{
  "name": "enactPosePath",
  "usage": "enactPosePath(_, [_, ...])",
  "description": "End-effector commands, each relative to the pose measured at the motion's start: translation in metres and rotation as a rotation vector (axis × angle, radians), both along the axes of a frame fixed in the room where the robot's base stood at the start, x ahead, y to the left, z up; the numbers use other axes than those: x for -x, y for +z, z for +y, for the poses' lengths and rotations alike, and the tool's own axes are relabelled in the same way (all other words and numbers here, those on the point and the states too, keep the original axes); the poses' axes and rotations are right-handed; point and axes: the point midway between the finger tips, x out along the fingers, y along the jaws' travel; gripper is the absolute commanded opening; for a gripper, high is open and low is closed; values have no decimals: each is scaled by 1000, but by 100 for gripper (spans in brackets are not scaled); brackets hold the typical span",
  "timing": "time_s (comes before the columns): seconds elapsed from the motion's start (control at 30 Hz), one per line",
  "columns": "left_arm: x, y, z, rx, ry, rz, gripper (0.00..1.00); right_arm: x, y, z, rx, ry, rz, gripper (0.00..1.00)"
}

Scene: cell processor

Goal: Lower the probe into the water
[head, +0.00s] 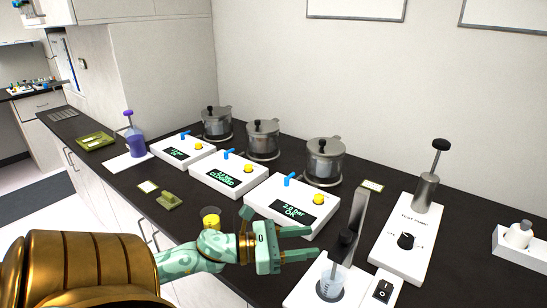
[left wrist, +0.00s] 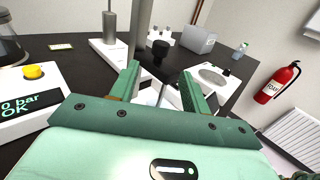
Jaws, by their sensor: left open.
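A small clear beaker of water (head: 332,285) stands on a white base (head: 305,289) at the front right in the head view. A grey upright post (head: 357,214) rises beside it. The probe's dark grip (head: 346,238) is above the beaker. Whether its tip touches the water is too small to tell. My left gripper (head: 315,242) is open, just left of the grip, with its fingers pointing at it. In the left wrist view the open fingers (left wrist: 160,74) have a thin pale rod between them, partly hidden by the gripper body. My right gripper is not in view.
A white switch box (head: 383,289) sits right of the beaker. The test pump (head: 407,240) stands beyond it. White display boxes (head: 291,207) and metal pots (head: 324,161) line the bench behind. A yellow-topped knob (head: 210,214) is near my left forearm.

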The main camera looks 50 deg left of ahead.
Motion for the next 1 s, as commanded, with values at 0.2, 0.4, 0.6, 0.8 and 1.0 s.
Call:
enactPosePath(0.2, [41,-1,25,-1,3,3,47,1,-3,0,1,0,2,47])
enactPosePath(0.4, [56,-1,34,-1,0,2,47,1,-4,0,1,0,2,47])
enactPosePath(0.6, [57,0,35,-1,0,1,47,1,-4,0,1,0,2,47])
enactPosePath(0.8, [57,0,35,-1,0,1,47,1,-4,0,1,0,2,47])
enactPosePath(1.0, [57,0,35,-1,0,1,47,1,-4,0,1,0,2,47])
